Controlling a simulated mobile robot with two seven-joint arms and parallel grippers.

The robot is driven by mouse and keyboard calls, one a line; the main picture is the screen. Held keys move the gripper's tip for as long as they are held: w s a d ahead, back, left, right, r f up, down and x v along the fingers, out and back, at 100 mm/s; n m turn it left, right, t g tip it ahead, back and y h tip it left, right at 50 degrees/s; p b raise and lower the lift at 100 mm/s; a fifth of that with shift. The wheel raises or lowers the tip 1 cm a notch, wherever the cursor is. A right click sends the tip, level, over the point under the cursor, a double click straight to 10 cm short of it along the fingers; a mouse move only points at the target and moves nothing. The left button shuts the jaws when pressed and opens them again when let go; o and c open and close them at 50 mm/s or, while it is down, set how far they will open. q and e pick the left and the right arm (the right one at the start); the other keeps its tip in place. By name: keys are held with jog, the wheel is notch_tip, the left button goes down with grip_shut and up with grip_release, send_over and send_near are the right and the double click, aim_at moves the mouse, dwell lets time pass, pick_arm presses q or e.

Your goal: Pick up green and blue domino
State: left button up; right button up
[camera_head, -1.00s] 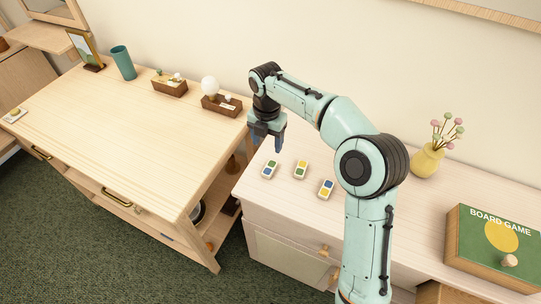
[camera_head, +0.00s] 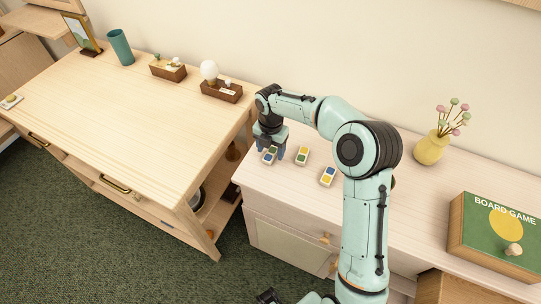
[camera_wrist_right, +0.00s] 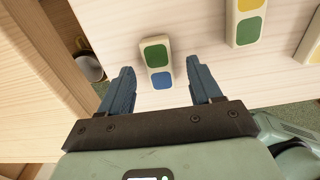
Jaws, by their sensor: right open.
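The green and blue domino (camera_head: 269,157) lies flat on the pale cabinet top near its left edge. In the right wrist view this domino (camera_wrist_right: 157,62) has its green half farther away and its blue half nearer my palm. My right gripper (camera_head: 271,151) is over it, fingers pointing down. In the wrist view the open right gripper (camera_wrist_right: 160,66) has one finger on each side of the domino, with gaps showing on both sides. A dark and mint part of mine shows at the head view's bottom edge; whether it is my left gripper is unclear.
A yellow and green domino (camera_head: 302,156) and a yellow and blue domino (camera_head: 328,177) lie to the right. A yellow vase (camera_head: 431,148) and a board game box (camera_head: 497,238) stand farther right. The wooden desk (camera_head: 130,120) is at left, across a gap.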

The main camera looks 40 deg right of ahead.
jog(key=shift+f, duration=0.7)
jog(key=c, duration=1.1)
jog(key=shift+r, duration=0.1)
